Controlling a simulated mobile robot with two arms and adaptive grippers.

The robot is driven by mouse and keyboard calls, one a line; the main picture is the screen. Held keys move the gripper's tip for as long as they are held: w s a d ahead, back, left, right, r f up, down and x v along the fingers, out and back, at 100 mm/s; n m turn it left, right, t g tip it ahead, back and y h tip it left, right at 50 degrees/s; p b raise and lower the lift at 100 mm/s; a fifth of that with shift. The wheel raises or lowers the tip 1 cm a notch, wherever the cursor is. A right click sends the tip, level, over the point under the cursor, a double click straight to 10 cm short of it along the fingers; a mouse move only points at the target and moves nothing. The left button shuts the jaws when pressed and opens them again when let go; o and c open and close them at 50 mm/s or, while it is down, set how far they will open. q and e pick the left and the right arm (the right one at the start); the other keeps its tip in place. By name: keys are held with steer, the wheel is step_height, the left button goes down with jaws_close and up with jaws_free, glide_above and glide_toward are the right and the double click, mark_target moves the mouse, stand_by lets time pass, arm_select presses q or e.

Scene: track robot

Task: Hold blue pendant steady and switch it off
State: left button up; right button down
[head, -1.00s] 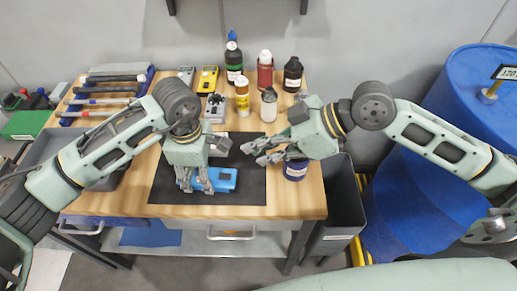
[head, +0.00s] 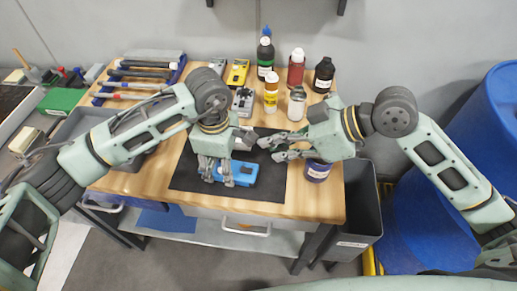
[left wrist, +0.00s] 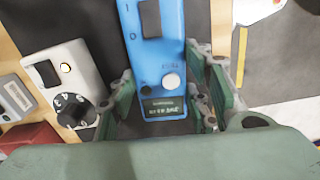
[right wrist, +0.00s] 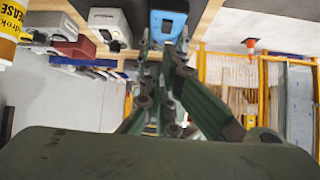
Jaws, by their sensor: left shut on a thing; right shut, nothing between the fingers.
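The blue pendant (head: 244,174) lies on the black mat (head: 190,178). In the left wrist view the pendant (left wrist: 163,58) shows a black rocker switch (left wrist: 150,18), a pale round button (left wrist: 171,80) and a small dark display. My left gripper (head: 217,178) is shut on the pendant from above, one finger on each side. I cannot tell which way the rocker is set. My right gripper (head: 272,149) is shut and empty, above the mat, behind and to the right of the pendant. The pendant (right wrist: 168,20) also shows ahead of the right fingers in the right wrist view.
A grey device with a knob (left wrist: 68,85) lies beside the pendant. Several bottles, including a yellow one (head: 271,92), stand at the back right. Handled tools (head: 140,74) lie at the left.

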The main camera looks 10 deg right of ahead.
glide_above(251, 168)
steer(key=f, duration=0.3)
steer(key=a+f, duration=0.1)
steer(key=f, duration=0.1)
steer(key=shift+w+f, duration=0.15)
steer(key=shift+f, duration=0.05)
steer(key=shift+a+f, duration=0.1)
steer(key=shift+f, duration=0.05)
steer(key=shift+w+a+f, duration=0.1)
steer(key=shift+a+f, duration=0.05)
steer(key=shift+f, duration=0.1)
steer(key=shift+s+d, duration=0.35)
steer(key=shift+d, duration=0.45)
